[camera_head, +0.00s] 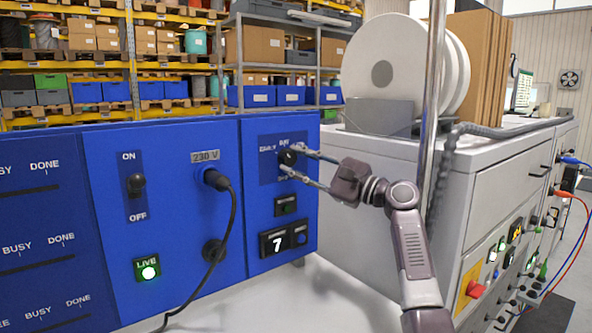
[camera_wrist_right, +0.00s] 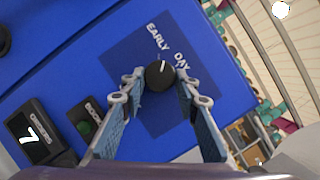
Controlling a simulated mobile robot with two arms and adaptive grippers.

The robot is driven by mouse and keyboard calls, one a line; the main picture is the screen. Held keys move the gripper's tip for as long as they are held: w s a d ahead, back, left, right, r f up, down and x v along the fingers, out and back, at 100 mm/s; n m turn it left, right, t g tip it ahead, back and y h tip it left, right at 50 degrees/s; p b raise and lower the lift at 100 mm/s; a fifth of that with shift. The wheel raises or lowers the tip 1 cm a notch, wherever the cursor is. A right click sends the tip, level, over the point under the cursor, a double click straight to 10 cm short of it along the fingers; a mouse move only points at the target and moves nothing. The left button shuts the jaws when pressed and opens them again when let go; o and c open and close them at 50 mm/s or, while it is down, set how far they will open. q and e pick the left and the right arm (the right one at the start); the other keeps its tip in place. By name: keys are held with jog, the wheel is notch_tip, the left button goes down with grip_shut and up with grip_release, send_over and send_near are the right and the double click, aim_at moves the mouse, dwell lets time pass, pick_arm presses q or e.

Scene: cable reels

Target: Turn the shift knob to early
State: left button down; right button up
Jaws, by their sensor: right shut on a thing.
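The shift knob (camera_wrist_right: 160,75) is a round black knob on a dark blue square on the blue panel; it also shows in the head view (camera_head: 288,157). The labels EARLY (camera_wrist_right: 158,37) and DAY (camera_wrist_right: 181,61) are beside it. A third label is mostly hidden in the head view. In the wrist view the knob's white mark points up and slightly right, between EARLY and DAY. My right gripper (camera_head: 290,161) has one finger on each side of the knob and is shut on it. My left gripper is not in view.
Below the knob are a small button (camera_head: 285,206) and a display reading 7 (camera_head: 277,243). A plugged black cable (camera_head: 231,220), an ON/OFF switch (camera_head: 136,185) and a lit LIVE lamp (camera_head: 149,271) are left. A metal pole (camera_head: 431,90) and grey cabinet (camera_head: 385,170) stand right.

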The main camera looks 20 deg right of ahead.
jog(key=shift+r+n+g, duration=0.1)
jog(key=shift+n+g, duration=0.8)
jog(key=shift+n, duration=1.1)
jog(key=o, duration=1.2)
jog(key=shift+c, duration=0.2)
jog(key=shift+d, duration=0.1)
jog(key=r+v, duration=0.1)
jog(key=v, duration=1.1)
jog(key=shift+f, duration=0.35)
jog(key=shift+s, duration=0.1)
